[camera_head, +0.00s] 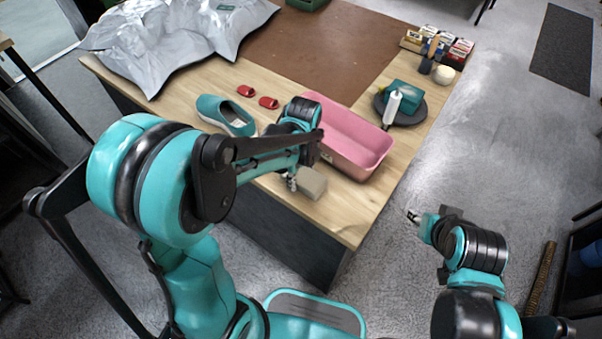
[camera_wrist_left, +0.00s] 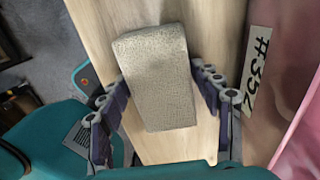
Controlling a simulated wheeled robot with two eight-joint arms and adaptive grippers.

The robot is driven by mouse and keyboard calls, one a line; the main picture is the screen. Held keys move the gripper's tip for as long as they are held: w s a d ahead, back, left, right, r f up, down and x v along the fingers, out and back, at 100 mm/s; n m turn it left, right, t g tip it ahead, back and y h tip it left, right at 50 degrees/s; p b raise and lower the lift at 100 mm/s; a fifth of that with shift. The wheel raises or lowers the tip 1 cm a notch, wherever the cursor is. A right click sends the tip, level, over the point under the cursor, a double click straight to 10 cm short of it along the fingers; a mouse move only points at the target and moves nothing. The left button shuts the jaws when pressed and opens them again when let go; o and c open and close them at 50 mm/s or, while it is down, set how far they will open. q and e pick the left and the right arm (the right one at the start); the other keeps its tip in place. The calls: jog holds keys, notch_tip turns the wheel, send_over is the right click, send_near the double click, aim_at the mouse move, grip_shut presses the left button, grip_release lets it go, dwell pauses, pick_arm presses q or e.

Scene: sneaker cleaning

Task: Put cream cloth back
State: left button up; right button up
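The cream cloth shows as a beige-grey block (camera_head: 312,183) near the front edge of the wooden table, just in front of the pink box. It also shows in the left wrist view (camera_wrist_left: 155,78), tilted a little, with bare wood behind it. My left gripper (camera_head: 293,181) is at the block's left end. My right gripper (camera_head: 412,216) is off the table's right side, too small to read.
The pink box (camera_head: 375,148) stands close to my left gripper. A teal shoe (camera_head: 226,114) and red pieces (camera_head: 257,97) lie to the left. A dark round tray (camera_head: 416,117) with a white bottle (camera_head: 392,108) is at right. Bare wood (camera_head: 345,215) lies in front.

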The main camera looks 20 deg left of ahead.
aim_at(302, 174)
pick_arm(q)
jog(key=shift+o, duration=0.2)
jog(key=shift+r, duration=0.3)
notch_tip(302, 174, up, 11)
jog(key=p, duration=0.4)
jog(key=s+a+r+n+t, duration=0.2)
jog(key=s+n, duration=0.3)
jog(key=n, duration=0.6)
jog(key=s+a+r+n+t, duration=0.1)
jog(key=s+n+t, duration=0.4)
jog(key=n, duration=0.6)
jog(key=shift+s+a+r, duration=0.35)
jog(key=shift+r, duration=0.15)
